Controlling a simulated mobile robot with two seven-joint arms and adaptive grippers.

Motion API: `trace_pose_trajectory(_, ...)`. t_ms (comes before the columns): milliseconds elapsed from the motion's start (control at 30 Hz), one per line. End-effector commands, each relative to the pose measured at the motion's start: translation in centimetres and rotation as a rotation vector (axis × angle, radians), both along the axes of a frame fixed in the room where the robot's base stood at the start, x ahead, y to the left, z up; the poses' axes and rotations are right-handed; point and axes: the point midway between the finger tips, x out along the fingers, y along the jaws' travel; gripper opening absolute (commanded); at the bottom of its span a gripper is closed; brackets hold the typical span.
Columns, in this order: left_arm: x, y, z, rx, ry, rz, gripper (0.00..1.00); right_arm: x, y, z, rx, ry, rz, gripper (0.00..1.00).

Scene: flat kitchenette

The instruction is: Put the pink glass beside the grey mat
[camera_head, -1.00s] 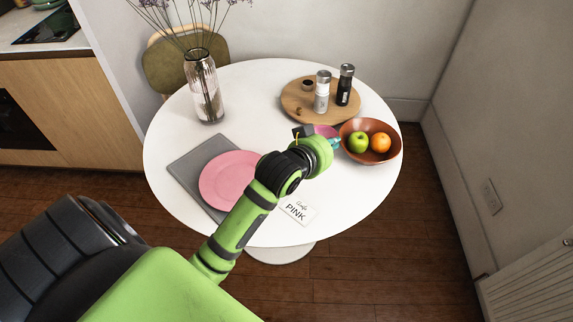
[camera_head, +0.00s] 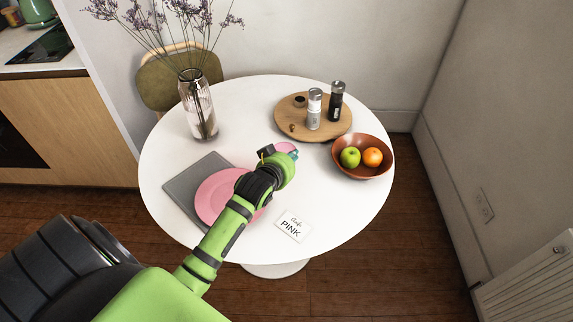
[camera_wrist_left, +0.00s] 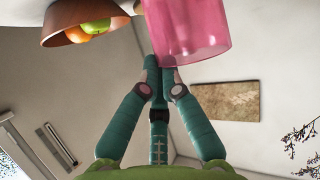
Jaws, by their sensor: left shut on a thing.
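The pink glass (camera_head: 284,147) shows partly beyond my left wrist, over the middle of the white table. In the left wrist view the glass (camera_wrist_left: 187,30) is large, at the fingertips. My left gripper (camera_head: 292,153) is shut on it, mostly hidden by my own arm; its teal fingers (camera_wrist_left: 160,65) show in the left wrist view. The grey mat (camera_head: 180,187) lies at the table's left side with a pink plate (camera_head: 212,197) on it, partly behind my arm. The glass is right of the mat, apart from it. My right gripper is not in view.
A bowl of fruit (camera_head: 345,172) stands at the right, and a wooden board (camera_head: 285,118) with two mills behind. A glass vase (camera_head: 198,105) with dried flowers stands at the back left. A card reading PINK (camera_head: 292,226) lies at the front.

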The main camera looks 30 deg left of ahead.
Motion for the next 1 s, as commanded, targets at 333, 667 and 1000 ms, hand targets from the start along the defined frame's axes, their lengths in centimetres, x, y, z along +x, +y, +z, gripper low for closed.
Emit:
trace_pose_trajectory(333, 0.0, 1.6, -3.1, -0.001, 0.002, -0.001, 0.00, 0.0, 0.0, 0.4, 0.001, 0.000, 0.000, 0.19)
trace_pose_trajectory(667, 0.1, 1.5, -4.8, -0.001, -0.005, -0.003, 0.00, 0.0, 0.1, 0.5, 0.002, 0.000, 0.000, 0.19)
trace_pose_trajectory(1000, 0.0, 1.5, -5.2, -0.001, -0.001, -0.003, 0.29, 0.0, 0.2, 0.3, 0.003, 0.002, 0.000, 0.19)
